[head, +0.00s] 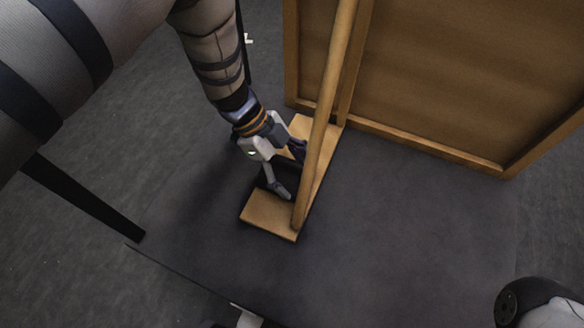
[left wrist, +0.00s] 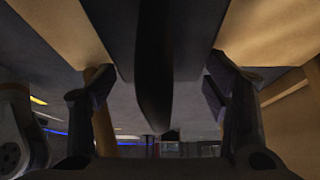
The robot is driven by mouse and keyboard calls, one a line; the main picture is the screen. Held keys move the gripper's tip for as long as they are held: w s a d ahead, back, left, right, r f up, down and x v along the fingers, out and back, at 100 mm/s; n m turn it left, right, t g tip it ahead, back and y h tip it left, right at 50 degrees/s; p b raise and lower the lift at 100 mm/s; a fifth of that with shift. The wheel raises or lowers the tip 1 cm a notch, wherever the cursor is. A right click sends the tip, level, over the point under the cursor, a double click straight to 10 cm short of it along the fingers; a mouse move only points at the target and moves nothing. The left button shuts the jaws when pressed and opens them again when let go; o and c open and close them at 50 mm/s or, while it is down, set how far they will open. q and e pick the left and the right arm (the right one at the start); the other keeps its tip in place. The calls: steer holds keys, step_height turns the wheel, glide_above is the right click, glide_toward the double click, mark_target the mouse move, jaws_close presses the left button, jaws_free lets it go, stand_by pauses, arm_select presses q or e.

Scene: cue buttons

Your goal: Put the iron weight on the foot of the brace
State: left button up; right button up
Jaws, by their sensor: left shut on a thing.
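The wooden brace has a flat foot board (head: 268,215) on the dark table and a slanting pole (head: 322,95) that rises from it. My left gripper (head: 288,172) is over the foot board, left of the pole. It is shut on the dark iron weight (head: 270,174), which covers the middle of the board in the head view. The weight also shows as a dark mass between the fingers in the left wrist view (left wrist: 155,55). Fingers and pole partly hide it, and I cannot tell whether it touches the board.
A large framed wooden panel (head: 450,70) stands behind the brace, at the back right. The dark table top (head: 400,230) is clear to the right of the foot board. The table's left front edge runs below the board.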

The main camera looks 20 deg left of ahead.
arm_select(q)
steer(key=o, duration=2)
steer(key=shift+c, duration=0.2)
steer(key=p+v, duration=0.4)
steer(key=v, duration=0.8)
steer(key=shift+r, duration=0.1)
arm_select(e)
steer(key=r, duration=0.1)
steer(key=w+r, duration=0.1)
steer(key=shift+w+r+t, duration=0.1)
steer(key=shift+r+t, duration=0.2)
steer(key=shift+t, duration=0.1)
